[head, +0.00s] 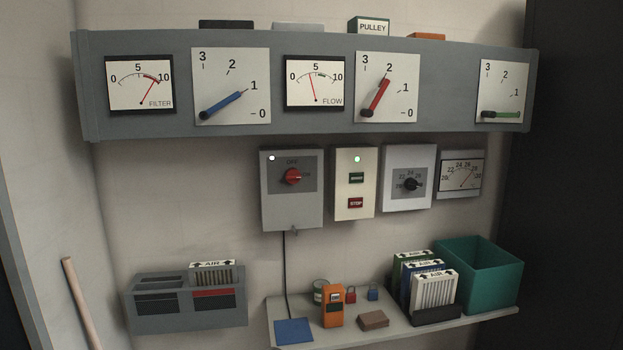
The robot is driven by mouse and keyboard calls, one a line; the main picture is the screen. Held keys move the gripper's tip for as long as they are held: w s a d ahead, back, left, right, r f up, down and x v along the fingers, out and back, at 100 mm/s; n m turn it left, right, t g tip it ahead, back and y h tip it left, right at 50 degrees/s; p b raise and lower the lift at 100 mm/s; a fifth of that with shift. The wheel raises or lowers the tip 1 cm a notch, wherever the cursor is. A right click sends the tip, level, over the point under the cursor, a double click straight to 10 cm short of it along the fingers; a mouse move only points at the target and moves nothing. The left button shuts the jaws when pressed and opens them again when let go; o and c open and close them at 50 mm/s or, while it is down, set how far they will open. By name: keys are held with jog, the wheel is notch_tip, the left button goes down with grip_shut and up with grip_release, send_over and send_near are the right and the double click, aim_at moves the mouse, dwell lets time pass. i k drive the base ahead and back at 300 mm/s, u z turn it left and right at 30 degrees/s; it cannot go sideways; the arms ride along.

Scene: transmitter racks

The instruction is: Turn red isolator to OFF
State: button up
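The red isolator knob (291,176) sits on a dark plate on the front of a grey wall box (276,211). The word OFF is printed above the knob. The knob's handle seems to lie roughly sideways, away from the OFF mark; its exact pointing is too small to read surely. A small white lamp (271,158) shows at the box's upper left corner. My gripper is not in view.
Right of the isolator are a green and red button box (354,206), a black dial box (408,200) and a meter (461,175). A grey panel (280,120) with coloured levers juts out above. Below, a shelf (480,317) holds filters, padlocks and a teal bin (490,272).

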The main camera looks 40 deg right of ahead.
aim_at(293, 177)
jog(key=u, duration=0.05)
jog(key=i, duration=1)
jog(key=z, duration=0.1)
